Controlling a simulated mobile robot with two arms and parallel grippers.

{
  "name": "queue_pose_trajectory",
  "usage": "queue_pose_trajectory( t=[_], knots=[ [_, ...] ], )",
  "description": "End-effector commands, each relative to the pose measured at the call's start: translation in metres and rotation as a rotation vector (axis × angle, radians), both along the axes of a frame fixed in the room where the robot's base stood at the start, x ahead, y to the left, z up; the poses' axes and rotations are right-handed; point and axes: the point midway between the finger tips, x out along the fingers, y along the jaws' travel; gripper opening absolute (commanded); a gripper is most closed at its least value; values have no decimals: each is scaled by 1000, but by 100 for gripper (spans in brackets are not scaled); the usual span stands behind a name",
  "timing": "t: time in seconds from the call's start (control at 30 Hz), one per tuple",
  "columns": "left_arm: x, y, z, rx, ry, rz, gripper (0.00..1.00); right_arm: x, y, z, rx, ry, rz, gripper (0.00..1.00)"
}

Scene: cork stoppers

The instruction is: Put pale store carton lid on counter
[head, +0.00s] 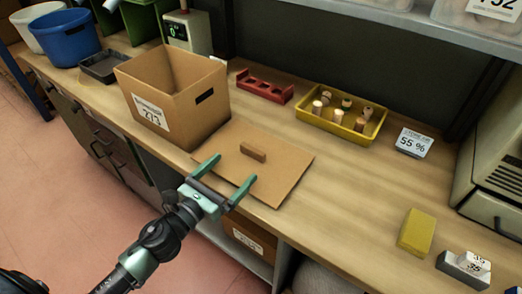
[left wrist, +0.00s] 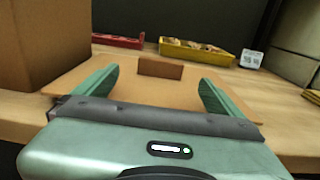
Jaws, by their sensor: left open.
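The pale carton lid (head: 264,176) lies flat on the wooden counter (head: 350,192), with a small brown block-shaped handle (head: 253,152) on its top. The open carton (head: 190,105), labelled 273, stands just behind and left of it. My left gripper (head: 224,170) is open and empty at the lid's front edge, its fingers pointing toward the handle. In the left wrist view the lid (left wrist: 150,90) spreads beneath and beyond the open fingers, and the handle (left wrist: 160,68) shows between them, some way ahead. My right gripper is not in view.
A red rack (head: 264,88) and a yellow tray (head: 340,127) with several corks stand at the back. A small sign (head: 413,142), a yellow block (head: 416,232) and a grey block (head: 464,268) are to the right. The counter between lid and yellow block is clear.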

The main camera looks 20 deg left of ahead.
Motion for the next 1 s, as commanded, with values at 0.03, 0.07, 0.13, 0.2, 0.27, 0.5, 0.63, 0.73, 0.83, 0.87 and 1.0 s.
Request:
queue_pose_trajectory(
  t=[0.03,0.07,0.13,0.2,0.27,0.5,0.63,0.73,0.83,0.87,1.0],
  knots=[
    [3,-1,1,-1,0,0,98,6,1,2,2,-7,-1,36],
    [5,-1,1,-1,-1,1,98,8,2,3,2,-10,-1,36],
    [11,-4,2,-2,-2,1,98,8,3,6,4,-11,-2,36],
    [19,-6,2,-2,-2,1,98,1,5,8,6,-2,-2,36],
    [24,-8,2,-1,-1,1,98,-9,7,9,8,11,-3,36],
    [55,-19,2,-2,0,2,98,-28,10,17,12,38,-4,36],
    [69,-25,1,-3,0,1,98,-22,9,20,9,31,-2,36],
    [73,-26,0,-3,1,0,98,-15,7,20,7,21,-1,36],
    [73,-27,-1,-3,1,0,98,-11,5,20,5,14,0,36],
    [73,-27,-1,-3,1,0,98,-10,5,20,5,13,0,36],
    [72,-26,-1,-3,1,0,79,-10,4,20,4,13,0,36]
  ],
)
